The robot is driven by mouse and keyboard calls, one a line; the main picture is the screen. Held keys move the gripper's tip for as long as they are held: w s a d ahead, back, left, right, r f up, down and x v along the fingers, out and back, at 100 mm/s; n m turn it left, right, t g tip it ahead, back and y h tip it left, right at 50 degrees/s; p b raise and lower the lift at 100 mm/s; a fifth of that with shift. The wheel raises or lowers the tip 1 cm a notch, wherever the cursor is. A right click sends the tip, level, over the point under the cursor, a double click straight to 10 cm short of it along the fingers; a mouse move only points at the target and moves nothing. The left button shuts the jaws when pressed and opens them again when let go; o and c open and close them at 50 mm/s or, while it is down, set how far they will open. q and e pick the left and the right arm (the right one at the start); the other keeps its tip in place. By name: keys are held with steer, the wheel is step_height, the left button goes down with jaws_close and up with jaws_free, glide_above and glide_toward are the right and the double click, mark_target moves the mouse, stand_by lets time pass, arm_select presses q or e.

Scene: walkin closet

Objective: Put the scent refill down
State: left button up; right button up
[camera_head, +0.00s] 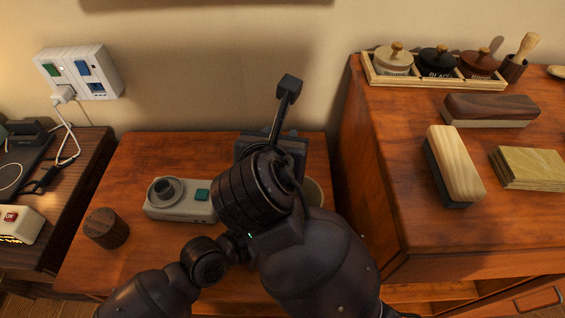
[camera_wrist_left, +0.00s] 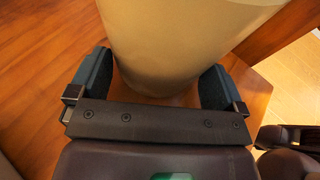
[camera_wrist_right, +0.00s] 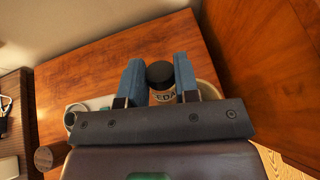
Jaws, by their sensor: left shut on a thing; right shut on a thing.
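The scent refill (camera_wrist_right: 162,97) is a small bottle with a black cap and a pale label, partly reading "EDA". It stands between the blue pads of my right gripper (camera_wrist_right: 158,78), which is shut on it. My left gripper (camera_wrist_left: 156,78) is shut on a large cream cylindrical container (camera_wrist_left: 180,35). Part of the container's side shows behind my arm in the head view (camera_head: 314,191). Its rim shows just right of the bottle in the right wrist view (camera_wrist_right: 208,89). In the head view my arms hide the refill and the left gripper's fingers.
A grey device (camera_head: 180,211) with a round socket and green button lies on the low wooden table (camera_head: 140,160). A dark wooden cylinder (camera_head: 106,228) stands at its left. A taller cabinet (camera_head: 400,190) with brushes and jars borders the right. The table's back left is clear.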

steer(key=shift+f, duration=2.45)
steer(key=shift+f, duration=0.35)
steer(key=o, duration=0.9)
steer(key=shift+s+a+r, duration=0.1)
steer(key=shift+r, duration=0.4)
steer(key=s+a, duration=0.1)
steer(key=s, duration=0.4)
steer(key=s+r, duration=0.1)
steer(key=s, duration=0.4)
steer(key=s+a+r, duration=0.1)
steer(key=s, duration=0.5)
steer(key=shift+a, duration=0.35)
